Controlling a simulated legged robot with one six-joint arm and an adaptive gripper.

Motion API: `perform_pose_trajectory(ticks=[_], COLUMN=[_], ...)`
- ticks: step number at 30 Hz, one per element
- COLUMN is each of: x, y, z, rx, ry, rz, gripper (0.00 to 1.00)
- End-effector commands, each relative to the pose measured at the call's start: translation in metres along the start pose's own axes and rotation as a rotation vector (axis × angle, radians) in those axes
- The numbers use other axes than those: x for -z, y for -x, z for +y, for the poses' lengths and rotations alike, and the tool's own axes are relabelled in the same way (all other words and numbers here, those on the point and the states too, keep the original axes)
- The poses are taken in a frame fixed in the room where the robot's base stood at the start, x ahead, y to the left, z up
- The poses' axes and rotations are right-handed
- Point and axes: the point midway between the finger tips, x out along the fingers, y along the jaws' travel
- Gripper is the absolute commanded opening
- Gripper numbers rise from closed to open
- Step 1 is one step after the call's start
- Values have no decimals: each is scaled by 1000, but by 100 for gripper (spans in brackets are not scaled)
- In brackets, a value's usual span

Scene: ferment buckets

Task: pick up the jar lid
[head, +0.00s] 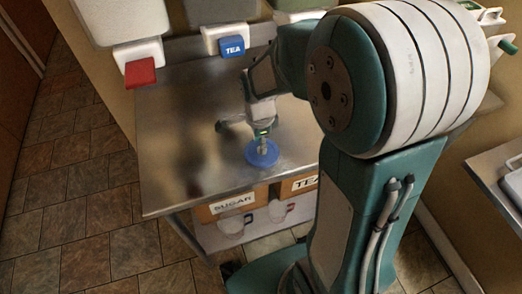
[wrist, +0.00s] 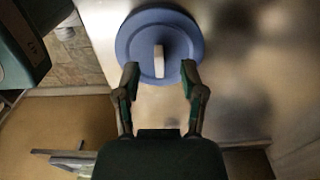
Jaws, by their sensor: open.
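The jar lid is a blue round disc with a pale upright handle at its middle. In the head view the lid (head: 262,154) lies on the metal counter (head: 185,130) near its front right edge. In the wrist view the lid (wrist: 131,38) is just beyond my fingertips, with its handle (wrist: 159,62) between the lines of the two fingers. My gripper (wrist: 159,72) is open, with one finger on each side of the handle. In the head view my gripper (head: 250,126) is above and close to the lid. I cannot tell whether the fingers touch it.
White dispensers with a red tap (head: 140,72) and a blue TEA tap (head: 233,47) hang over the back of the counter. Boxes labelled SUGAR (head: 232,203) and TEA (head: 303,183) sit below its front edge. The counter's left part is clear.

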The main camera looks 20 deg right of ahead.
Motion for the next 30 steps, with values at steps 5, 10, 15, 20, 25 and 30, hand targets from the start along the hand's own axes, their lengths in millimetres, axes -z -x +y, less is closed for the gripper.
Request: perform_pose_trajectory(ticks=[5,10,15,20,25,30], x=[4,6,3,2,3,3], y=[-23,-26,-26,-26,-26,-26], z=[0,0,0,0,1,1], rx=[-2,1,0,-1,-2,-4], ry=[-1,-2,-1,-1,-1,-1], rz=[-4,-7,-3,-2,-3,-4], gripper=[53,53,22,0,0,0])
